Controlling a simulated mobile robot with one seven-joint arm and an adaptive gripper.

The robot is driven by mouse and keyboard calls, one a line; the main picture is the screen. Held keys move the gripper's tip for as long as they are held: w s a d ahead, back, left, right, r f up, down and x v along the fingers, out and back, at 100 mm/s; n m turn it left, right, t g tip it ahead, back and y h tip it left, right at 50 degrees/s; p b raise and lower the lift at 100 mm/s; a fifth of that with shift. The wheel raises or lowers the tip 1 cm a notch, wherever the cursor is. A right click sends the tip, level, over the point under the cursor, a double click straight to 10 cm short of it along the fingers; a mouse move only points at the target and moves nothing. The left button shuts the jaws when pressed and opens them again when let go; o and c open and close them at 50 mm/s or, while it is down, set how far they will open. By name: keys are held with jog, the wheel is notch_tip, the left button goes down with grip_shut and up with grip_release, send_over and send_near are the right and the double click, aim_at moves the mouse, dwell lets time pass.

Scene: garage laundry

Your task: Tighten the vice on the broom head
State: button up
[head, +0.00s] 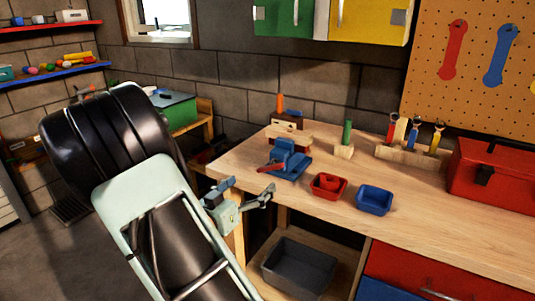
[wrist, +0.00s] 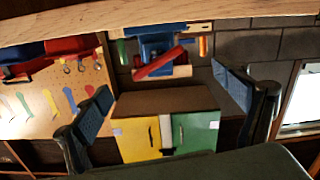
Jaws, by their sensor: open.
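The blue vice (head: 287,161) stands on the workbench near its left end, with its red handle (head: 268,168) towards the front left. A pale wooden bar, seemingly the broom head (head: 297,133), lies across the vice's far side; I cannot tell how firmly the jaws hold it. My gripper (head: 253,185) is open and empty, in front of the bench edge and left of the vice. In the wrist view, which is upside down, the vice (wrist: 155,45) and red handle (wrist: 157,66) show between and beyond my spread fingers (wrist: 162,80), apart from them.
A red bin (head: 328,187) and a blue bin (head: 374,200) stand right of the vice. Behind are a green-handled block (head: 345,143), a tool rack (head: 408,155) and a red toolbox (head: 492,175). A grey tub (head: 298,268) sits under the bench. The bench's front right is clear.

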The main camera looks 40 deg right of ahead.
aim_at(268, 169)
jog(key=w+d+n, duration=0.1)
jog(key=d, duration=0.2)
jog(key=w+d+n+p, duration=0.1)
jog(key=d, duration=0.2)
jog(key=w+d+n+p, duration=0.1)
jog(key=d, duration=0.2)
jog(key=shift+w+r+n, duration=0.2)
jog(key=shift+r+n, duration=0.1)
jog(key=shift+r, duration=0.1)
jog(key=shift+c, duration=0.3)
jog(key=c, duration=1.1)
jog(key=m+b, duration=0.4)
jog(key=shift+s+f+m+b, duration=0.1)
jog(key=shift+f+m+b, duration=0.1)
jog(key=shift+m+b, duration=0.15)
jog(key=m+b, duration=0.4)
jog(key=shift+m, duration=0.35)
